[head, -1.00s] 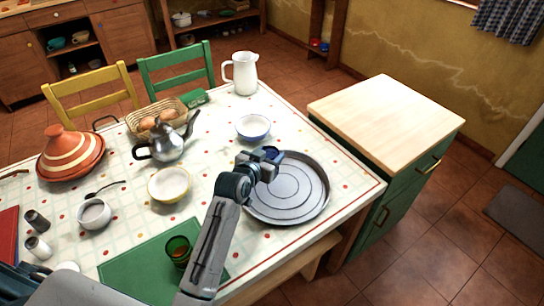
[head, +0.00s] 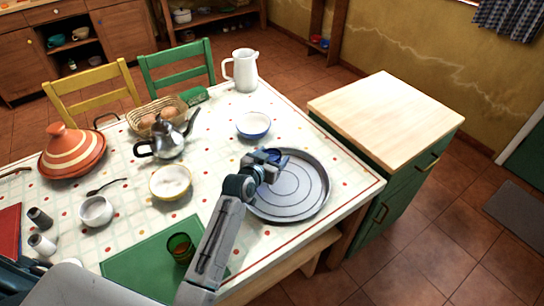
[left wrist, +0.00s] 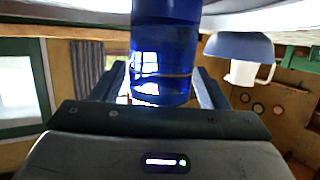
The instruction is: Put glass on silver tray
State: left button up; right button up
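The silver tray (head: 290,206) is a round grey pan lying on the right part of the patterned table. My left gripper (head: 268,162) is over the tray's far left part. It is shut on a blue glass (head: 274,154), which shows large between the two fingers in the left wrist view (left wrist: 163,60). The gripper hides part of the glass in the head view, and I cannot tell whether its base touches the tray. A second, green glass (head: 180,247) stands on the green placemat (head: 140,268) at the front. My right gripper is not in view.
A blue-rimmed bowl (head: 253,125) stands just behind the tray, and a yellow bowl (head: 170,182) to its left. A teapot (head: 167,140), an egg basket (head: 152,112), a tagine (head: 72,152) and a white jug (head: 241,70) stand farther off. The wooden-topped cabinet (head: 388,112) is clear.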

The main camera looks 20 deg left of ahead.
pick_arm(q)
jog(key=shift+r, duration=0.2)
jog(key=shift+s, duration=0.35)
jog(key=b+v, duration=0.1)
jog(key=v, duration=1)
jog(key=shift+s+r, duration=0.15)
